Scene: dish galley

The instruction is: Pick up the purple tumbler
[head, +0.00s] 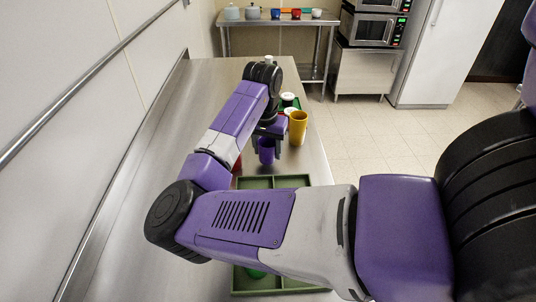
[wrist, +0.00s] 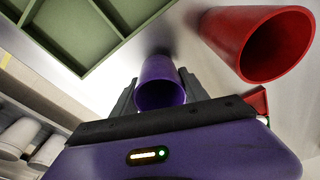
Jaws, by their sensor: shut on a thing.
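The purple tumbler (head: 266,150) is between the fingers of my gripper (head: 268,146) above or on the steel counter. In the wrist view the purple tumbler (wrist: 160,88) shows its open mouth, with one grey finger of my gripper (wrist: 158,92) on each side. My gripper is shut on it. I cannot tell whether its base touches the counter. My arm hides part of the area around it in the head view.
A red tumbler (wrist: 232,32) stands beside the purple one; my arm mostly hides it in the head view. A green divided tray (head: 308,181) lies nearer me, partly under my arm. A yellow tumbler (head: 298,128) stands near the counter's right edge. The counter's left part (head: 150,140) is clear.

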